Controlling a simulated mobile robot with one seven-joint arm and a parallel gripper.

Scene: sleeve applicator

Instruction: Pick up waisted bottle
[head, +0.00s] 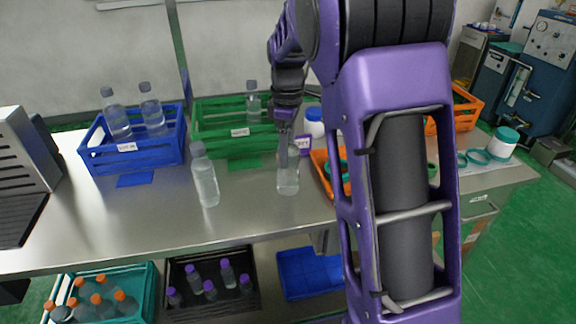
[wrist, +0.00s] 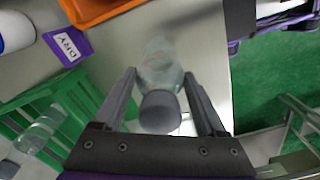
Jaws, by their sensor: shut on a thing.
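The waisted bottle, clear with a grey cap, is between the fingers of my gripper (head: 285,155).
Another clear bottle (head: 205,178) stands to the left on the steel bench (head: 100,222). A blue crate (head: 133,158) and a green crate (head: 225,140) hold bottles behind. An orange bin (head: 319,168) is close on the right, beside a purple DRY sign (wrist: 68,45).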

